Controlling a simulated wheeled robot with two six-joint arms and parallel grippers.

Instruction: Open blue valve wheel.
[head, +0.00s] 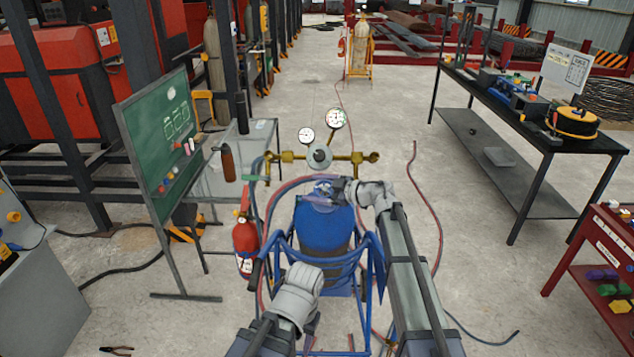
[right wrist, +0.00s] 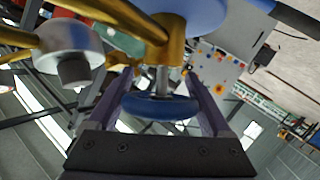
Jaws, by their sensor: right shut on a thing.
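The blue gas cylinder (head: 325,228) stands upright in a blue tubular cart in the middle of the head view. The blue valve wheel (right wrist: 160,106) shows clearly in the right wrist view, on a metal stem under the brass valve body (right wrist: 172,45). My right gripper (head: 328,192) reaches the cylinder's top from the right. In the right wrist view its two fingers stand on either side of the wheel, shut on it. In the head view the wheel is hard to make out. My left arm is low in front of the cart; its jaws are not clear.
A brass regulator (head: 319,156) with two round gauges sits above the cylinder. A red fire extinguisher (head: 245,243) stands left of the cart. A green board (head: 162,135) is at left, a black workbench (head: 535,135) at right. Hoses lie on the floor.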

